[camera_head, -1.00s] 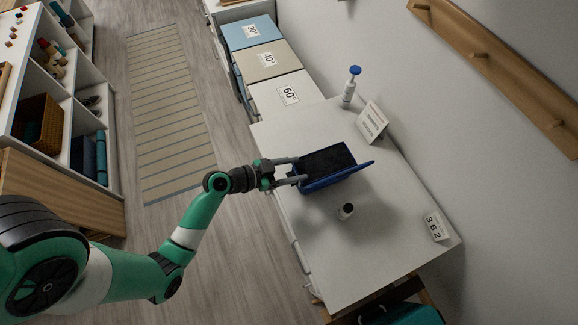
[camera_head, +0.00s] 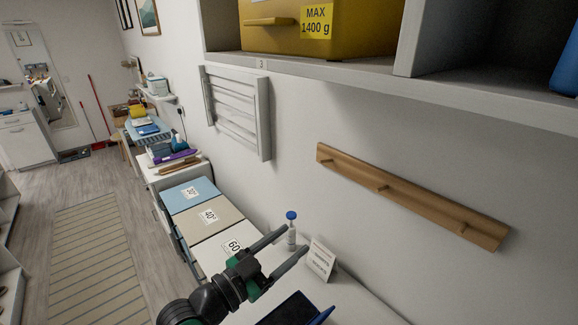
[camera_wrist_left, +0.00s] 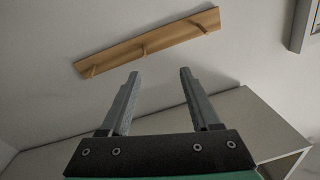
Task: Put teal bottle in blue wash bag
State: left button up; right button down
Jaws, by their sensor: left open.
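The blue wash bag (camera_head: 298,309) shows only in part at the bottom edge of the head view, on the white counter (camera_head: 358,301). My left gripper (camera_head: 294,240) is open, raised above the bag's far left side. In the left wrist view my left gripper (camera_wrist_left: 158,73) points at the wall, with nothing between its fingers. A white bottle with a blue cap (camera_head: 291,231) stands on the counter behind the fingertips in the head view. I see no bottle that is clearly teal. My right gripper is not in view.
A white sign (camera_head: 321,260) stands beside the white bottle. A wooden peg rail (camera_head: 400,192) is on the wall, and a shelf with a yellow bin (camera_head: 370,25) hangs above. Hampers with temperature labels (camera_head: 210,217) stand left of the counter.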

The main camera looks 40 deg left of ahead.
pick_arm(q)
jog(key=s+d+r+t+h, duration=0.1)
jog(key=d+r+t, duration=0.15)
jog(key=r, duration=0.75)
jog(key=s+d+r+t, duration=0.15)
jog(key=d+r, duration=0.25)
jog(key=r, duration=0.6)
jog(key=s+d+r+n+t, duration=0.2)
jog(key=s+r+t, duration=0.3)
jog(key=r, duration=0.8)
jog(key=s+d, duration=0.1)
jog(key=s, duration=0.1)
jog(key=shift+s+d+r+n, duration=0.2)
jog(key=shift+s+r+n, duration=0.15)
jog(key=shift+n, duration=0.05)
jog(key=shift+r, duration=0.1)
notch_tip(320, 180, up, 22)
jog(key=p, duration=2.2)
notch_tip(320, 180, down, 21)
jog(key=b, duration=2.1)
